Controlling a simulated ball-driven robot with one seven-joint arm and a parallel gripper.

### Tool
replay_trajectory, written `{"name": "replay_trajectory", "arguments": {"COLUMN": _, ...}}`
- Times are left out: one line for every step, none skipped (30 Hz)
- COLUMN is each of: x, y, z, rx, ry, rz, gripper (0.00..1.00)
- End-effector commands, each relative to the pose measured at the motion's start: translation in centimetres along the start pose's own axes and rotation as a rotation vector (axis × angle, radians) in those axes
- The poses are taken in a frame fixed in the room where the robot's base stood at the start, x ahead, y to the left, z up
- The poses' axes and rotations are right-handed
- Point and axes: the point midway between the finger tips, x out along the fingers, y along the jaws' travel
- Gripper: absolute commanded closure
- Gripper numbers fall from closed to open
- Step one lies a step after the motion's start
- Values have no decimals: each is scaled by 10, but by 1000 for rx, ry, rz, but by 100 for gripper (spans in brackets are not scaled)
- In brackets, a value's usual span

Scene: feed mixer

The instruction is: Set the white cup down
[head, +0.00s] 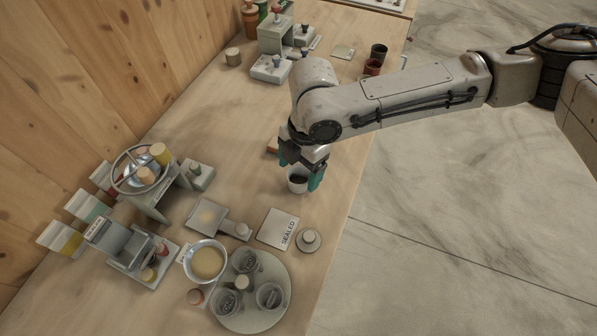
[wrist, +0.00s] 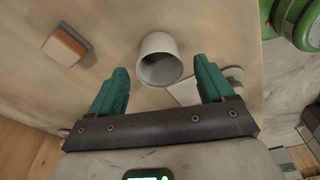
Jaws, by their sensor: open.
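The white cup (head: 297,184) is on the wooden table at my gripper (head: 300,172), partly hidden by the teal fingers in the head view. Its inside looks dark there. In the wrist view the white cup (wrist: 158,47) shows its open mouth, tilted in the picture, and a grey inside. My gripper (wrist: 160,68) is open, with one teal finger on each side of the cup. Gaps show between both fingers and the cup wall in the wrist view. The cup appears to rest on the table, though its base contact is not clear.
An orange-topped block (wrist: 65,45) lies left of the cup in the wrist view. A card marked SEALED (head: 278,229) and a round tray (head: 276,312) with several glass cups lie nearer. Dark and red cups (head: 378,51) stand farther back. The table's right edge is close.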

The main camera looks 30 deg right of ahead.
Motion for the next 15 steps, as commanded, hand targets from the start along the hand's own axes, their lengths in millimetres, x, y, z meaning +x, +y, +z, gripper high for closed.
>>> {"name": "replay_trajectory", "arguments": {"x": -10, "y": 1, "z": 1, "rx": -1, "ry": 0, "rz": 5, "gripper": 19}}
{"name": "replay_trajectory", "arguments": {"x": -16, "y": 1, "z": 1, "rx": 0, "ry": 0, "rz": 4, "gripper": 19}}
{"name": "replay_trajectory", "arguments": {"x": -24, "y": 1, "z": 1, "rx": 0, "ry": 0, "rz": 5, "gripper": 19}}
{"name": "replay_trajectory", "arguments": {"x": -31, "y": 0, "z": 1, "rx": -1, "ry": -1, "rz": 5, "gripper": 19}}
{"name": "replay_trajectory", "arguments": {"x": -37, "y": 0, "z": 1, "rx": -1, "ry": -1, "rz": 4, "gripper": 19}}
{"name": "replay_trajectory", "arguments": {"x": -46, "y": 1, "z": 1, "rx": 0, "ry": 0, "rz": 5, "gripper": 19}}
{"name": "replay_trajectory", "arguments": {"x": -52, "y": 0, "z": 1, "rx": 0, "ry": -1, "rz": 3, "gripper": 19}}
{"name": "replay_trajectory", "arguments": {"x": -58, "y": 1, "z": 1, "rx": -1, "ry": 0, "rz": 5, "gripper": 19}}
{"name": "replay_trajectory", "arguments": {"x": -65, "y": 0, "z": 1, "rx": 0, "ry": 0, "rz": 3, "gripper": 19}}
{"name": "replay_trajectory", "arguments": {"x": -70, "y": 0, "z": 1, "rx": 0, "ry": -1, "rz": 4, "gripper": 19}}
{"name": "replay_trajectory", "arguments": {"x": -75, "y": 0, "z": 1, "rx": -1, "ry": -1, "rz": 4, "gripper": 19}}
{"name": "replay_trajectory", "arguments": {"x": -80, "y": 0, "z": 1, "rx": 0, "ry": -1, "rz": 3, "gripper": 19}}
{"name": "replay_trajectory", "arguments": {"x": -84, "y": 0, "z": 1, "rx": 0, "ry": -1, "rz": 2, "gripper": 19}}
{"name": "replay_trajectory", "arguments": {"x": -88, "y": 1, "z": 0, "rx": 0, "ry": 0, "rz": 3, "gripper": 19}}
{"name": "replay_trajectory", "arguments": {"x": -91, "y": 0, "z": 0, "rx": 0, "ry": 0, "rz": 2, "gripper": 19}}
